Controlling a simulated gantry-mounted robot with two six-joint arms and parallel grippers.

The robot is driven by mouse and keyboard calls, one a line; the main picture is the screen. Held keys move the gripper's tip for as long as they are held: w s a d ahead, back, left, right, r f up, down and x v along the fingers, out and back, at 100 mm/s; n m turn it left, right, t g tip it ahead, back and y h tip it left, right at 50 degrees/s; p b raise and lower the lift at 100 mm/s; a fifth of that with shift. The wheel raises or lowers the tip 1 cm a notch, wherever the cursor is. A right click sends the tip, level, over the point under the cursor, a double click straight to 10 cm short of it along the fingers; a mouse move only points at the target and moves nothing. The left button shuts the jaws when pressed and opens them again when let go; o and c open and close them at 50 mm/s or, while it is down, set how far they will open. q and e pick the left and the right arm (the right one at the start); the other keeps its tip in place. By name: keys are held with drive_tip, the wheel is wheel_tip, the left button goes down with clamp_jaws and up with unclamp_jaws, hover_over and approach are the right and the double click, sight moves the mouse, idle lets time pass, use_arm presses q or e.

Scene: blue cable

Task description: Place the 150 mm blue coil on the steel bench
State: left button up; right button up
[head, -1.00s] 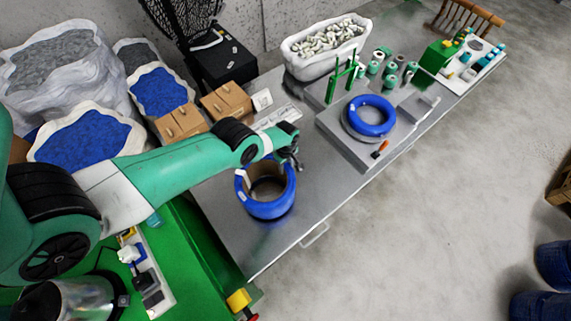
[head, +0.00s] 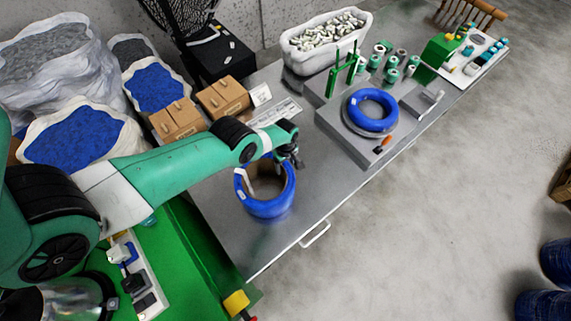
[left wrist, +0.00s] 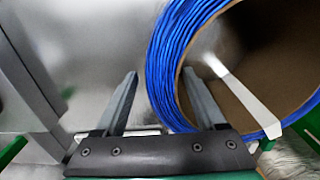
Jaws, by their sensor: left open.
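A blue cable coil (head: 268,208) with a brown cardboard core and a white strap sits on the grey steel bench (head: 235,222), at its near end. My left gripper (head: 294,160) is at the coil's far upper rim. In the left wrist view the gripper (left wrist: 165,85) is open, with its two fingers spread. The coil (left wrist: 168,60) fills the upper right there; its blue wall lies behind and beside the right finger. I cannot tell if a finger touches it. A second blue coil (head: 374,123) lies flat on a round plate on a grey block farther right. My right gripper is out of view.
Cardboard boxes (head: 178,121) and a white tub (head: 326,40) stand along the bench's back side. A green stand (head: 347,68) and several small spools (head: 392,62) are near the second coil. The bench's front edge has a handle (head: 315,234). Bare bench lies right of the near coil.

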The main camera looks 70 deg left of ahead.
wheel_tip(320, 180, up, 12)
drive_tip(key=p, duration=1.2)
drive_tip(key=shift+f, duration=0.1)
